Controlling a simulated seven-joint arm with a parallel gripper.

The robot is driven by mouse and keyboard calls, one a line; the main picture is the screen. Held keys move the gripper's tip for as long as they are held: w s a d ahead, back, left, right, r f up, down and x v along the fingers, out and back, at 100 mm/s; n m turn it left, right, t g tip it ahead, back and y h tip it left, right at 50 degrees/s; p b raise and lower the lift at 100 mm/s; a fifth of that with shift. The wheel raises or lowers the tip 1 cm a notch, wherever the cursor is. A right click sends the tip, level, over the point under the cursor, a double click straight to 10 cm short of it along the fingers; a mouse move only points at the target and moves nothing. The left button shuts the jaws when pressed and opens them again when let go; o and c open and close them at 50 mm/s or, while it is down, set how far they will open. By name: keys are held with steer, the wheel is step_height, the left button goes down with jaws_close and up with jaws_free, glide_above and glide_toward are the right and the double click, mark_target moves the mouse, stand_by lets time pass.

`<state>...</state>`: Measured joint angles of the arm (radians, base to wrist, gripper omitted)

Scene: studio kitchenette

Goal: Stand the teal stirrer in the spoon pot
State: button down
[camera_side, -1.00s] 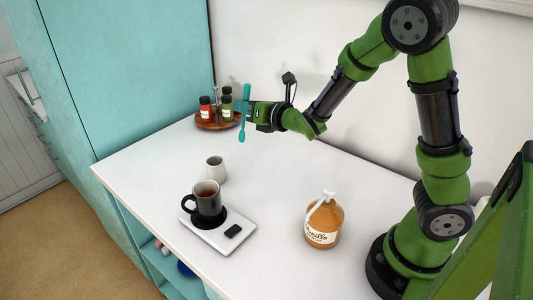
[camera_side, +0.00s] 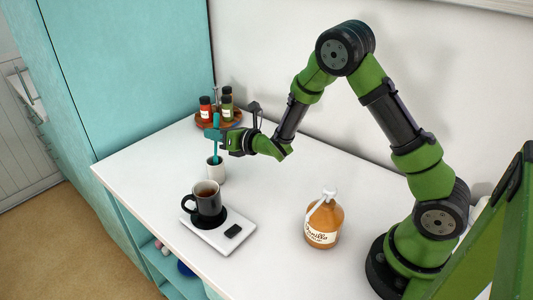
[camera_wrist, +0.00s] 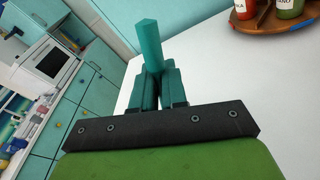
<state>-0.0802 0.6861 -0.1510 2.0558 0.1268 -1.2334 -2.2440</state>
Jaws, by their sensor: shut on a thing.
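My gripper (camera_side: 216,136) is shut on the stirrer's upper part, just above the pot. In the wrist view the stirrer's top (camera_wrist: 149,37) sticks up between my closed fingers (camera_wrist: 157,88). The pot is hidden there behind my gripper. How deep the stirrer's lower end sits cannot be seen.
A black mug (camera_side: 207,205) of dark drink stands on a white scale (camera_side: 238,243) in front of the pot. A syrup bottle (camera_side: 323,222) stands to the right. A round wooden tray (camera_side: 232,123) with several small bottles is behind. The counter's middle is clear.

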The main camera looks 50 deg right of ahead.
steer(key=shift+f, duration=0.4)
steer(key=shift+f, duration=0.45)
steer(key=c, duration=1.2)
jaws_free()
steer(key=shift+o, duration=0.2)
